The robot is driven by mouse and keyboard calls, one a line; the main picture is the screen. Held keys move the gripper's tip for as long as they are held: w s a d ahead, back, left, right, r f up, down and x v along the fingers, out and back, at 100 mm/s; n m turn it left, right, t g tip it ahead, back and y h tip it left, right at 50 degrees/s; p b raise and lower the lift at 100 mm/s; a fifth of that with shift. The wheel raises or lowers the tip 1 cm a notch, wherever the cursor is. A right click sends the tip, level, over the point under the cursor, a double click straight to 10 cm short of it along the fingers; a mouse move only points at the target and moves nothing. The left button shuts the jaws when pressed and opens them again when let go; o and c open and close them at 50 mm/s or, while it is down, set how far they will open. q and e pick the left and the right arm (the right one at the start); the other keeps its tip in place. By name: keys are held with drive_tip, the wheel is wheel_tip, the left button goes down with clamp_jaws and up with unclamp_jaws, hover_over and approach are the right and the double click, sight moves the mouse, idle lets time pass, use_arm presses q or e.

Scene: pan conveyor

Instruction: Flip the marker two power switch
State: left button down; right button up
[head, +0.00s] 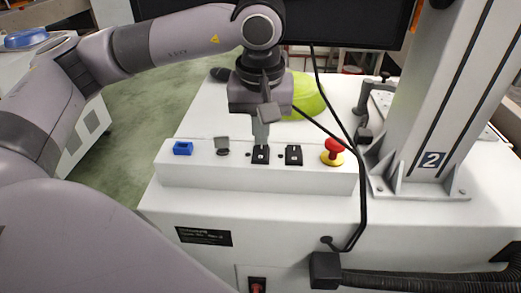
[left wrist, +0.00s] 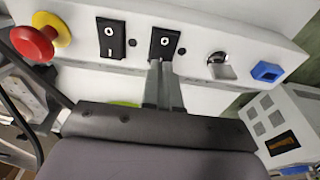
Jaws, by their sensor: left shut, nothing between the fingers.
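Two black rocker switches are set in the white control box: a left one (head: 260,158) and a right one (head: 294,158). In the left wrist view they appear in reversed order, one near the fingers (left wrist: 166,41) with a white O visible, the other (left wrist: 110,38) showing O and I. I cannot read any label on them. My left gripper (head: 261,146) points down, shut and empty, its tips at the left switch. They also show in the left wrist view (left wrist: 157,66), covering that switch's lower edge; contact is unclear.
A red emergency button (head: 334,146) on a yellow base stands right of the switches. A key switch (head: 222,147) and a blue connector (head: 183,148) sit to the left. A black cable (head: 362,200) hangs at the box's right end. A green rounded object (head: 308,97) lies behind.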

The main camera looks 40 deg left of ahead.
use_arm(q)
drive_tip(key=shift+f+b, duration=0.45)
drive_tip(key=shift+f, duration=0.1)
drive_tip(key=shift+r+p, duration=2.5)
drive_tip(key=shift+r, duration=1.1)
drive_tip(key=shift+s+f, duration=0.1)
